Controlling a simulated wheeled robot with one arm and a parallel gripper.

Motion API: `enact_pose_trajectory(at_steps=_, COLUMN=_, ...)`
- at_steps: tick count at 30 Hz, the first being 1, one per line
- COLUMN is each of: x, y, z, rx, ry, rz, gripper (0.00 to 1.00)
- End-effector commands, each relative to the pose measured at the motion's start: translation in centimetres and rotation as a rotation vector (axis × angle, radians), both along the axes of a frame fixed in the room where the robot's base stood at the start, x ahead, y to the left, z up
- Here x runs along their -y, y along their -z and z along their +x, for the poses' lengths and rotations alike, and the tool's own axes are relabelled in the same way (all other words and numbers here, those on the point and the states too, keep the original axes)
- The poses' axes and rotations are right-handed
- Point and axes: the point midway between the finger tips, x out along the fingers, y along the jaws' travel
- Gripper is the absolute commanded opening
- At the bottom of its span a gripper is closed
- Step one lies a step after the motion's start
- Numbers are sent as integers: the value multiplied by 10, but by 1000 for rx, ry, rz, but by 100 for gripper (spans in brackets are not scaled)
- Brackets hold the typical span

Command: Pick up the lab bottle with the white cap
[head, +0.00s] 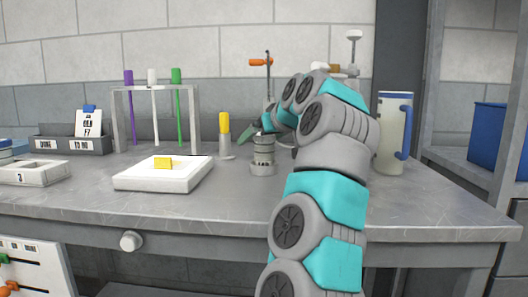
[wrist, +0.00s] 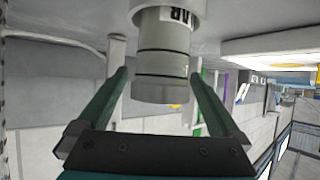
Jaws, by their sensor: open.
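A pale grey cylindrical container (head: 263,157) with darker bands stands on the bench beside my gripper in the head view. It looks like the lab bottle, though its cap colour is hard to tell there. In the wrist view, which is upside down, the bottle (wrist: 162,60) has a pale body, dark bands, a partly visible label and a light grey cap end. My gripper (wrist: 160,76) is open, with one green finger on each side of the bottle and visible gaps. In the head view my gripper (head: 258,127) is partly hidden by my arm.
A yellow-topped piece (head: 224,130) stands close left of the bottle. Further left are a white tray (head: 145,180) with a yellow block and a rack (head: 114,120) of coloured tubes. A blue-handled jug (head: 390,140) stands right of my arm. The front bench strip is clear.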

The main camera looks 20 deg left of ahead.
Motion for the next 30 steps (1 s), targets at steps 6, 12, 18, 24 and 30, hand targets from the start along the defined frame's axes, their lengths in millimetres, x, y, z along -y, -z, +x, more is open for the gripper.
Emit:
enact_pose_trajectory(at_steps=6, x=-6, y=6, z=6, rx=-3, ry=-1, rz=-3, gripper=100)
enact_pose_trajectory(at_steps=12, x=-6, y=6, z=5, rx=-2, ry=0, rz=-2, gripper=88)
enact_pose_trajectory(at_steps=18, x=-6, y=6, z=5, rx=-2, ry=0, rz=-2, gripper=65)
enact_pose_trajectory(at_steps=24, x=-6, y=6, z=5, rx=-2, ry=0, rz=-2, gripper=43)
enact_pose_trajectory(at_steps=30, x=-5, y=5, z=5, rx=-1, ry=0, rz=-1, gripper=20)
